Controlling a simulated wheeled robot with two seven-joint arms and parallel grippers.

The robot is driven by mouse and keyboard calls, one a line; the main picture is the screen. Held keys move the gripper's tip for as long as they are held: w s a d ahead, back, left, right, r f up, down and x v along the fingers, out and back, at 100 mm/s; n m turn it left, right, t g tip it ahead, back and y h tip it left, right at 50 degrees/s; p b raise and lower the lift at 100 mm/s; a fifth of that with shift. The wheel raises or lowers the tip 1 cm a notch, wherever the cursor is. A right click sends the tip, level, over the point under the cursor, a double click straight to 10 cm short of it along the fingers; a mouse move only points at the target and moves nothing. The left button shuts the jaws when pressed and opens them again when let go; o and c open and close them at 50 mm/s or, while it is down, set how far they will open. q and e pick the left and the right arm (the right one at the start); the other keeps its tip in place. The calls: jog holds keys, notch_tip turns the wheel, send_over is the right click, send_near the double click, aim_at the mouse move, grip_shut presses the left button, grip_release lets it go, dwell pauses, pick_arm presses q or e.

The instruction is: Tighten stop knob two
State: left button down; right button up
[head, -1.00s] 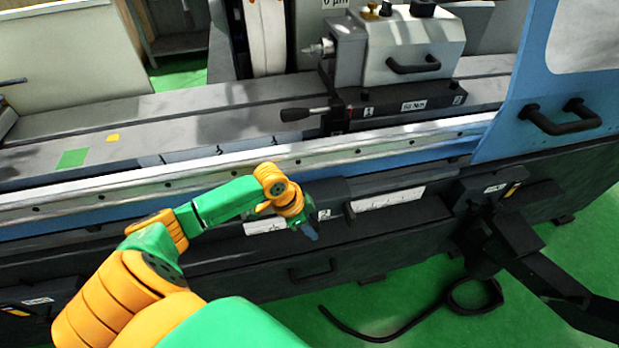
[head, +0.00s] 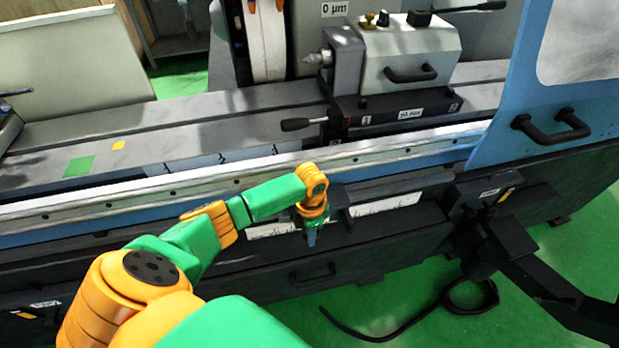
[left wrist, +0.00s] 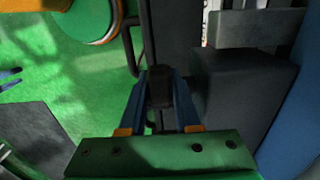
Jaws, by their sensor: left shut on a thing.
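My left gripper (head: 312,240) is at the front of the machine, by a dark stop block (head: 338,205) under the long rail. In the left wrist view my left gripper (left wrist: 160,98) has its two blue fingers shut on a small dark knob (left wrist: 160,86), which appears to be the stop knob. Its number is not readable here, and the gripper and wrist hide most of the knob in the head view. My right gripper is not in view.
The silver rail (head: 220,173) runs just behind the wrist. A tailstock (head: 410,58) with a lever (head: 300,124) stands on the table above. A blue door (head: 545,85) with a black handle is at right. A black cable (head: 400,325) lies on the green floor.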

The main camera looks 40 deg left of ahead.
pick_arm(q)
jog(key=shift+s+f, duration=0.15)
jog(key=c, duration=0.9)
grip_release()
jog(key=shift+w+r, duration=0.2)
jog(key=shift+r, duration=0.3)
notch_tip(320, 180, up, 6)
jog(key=shift+r, duration=0.1)
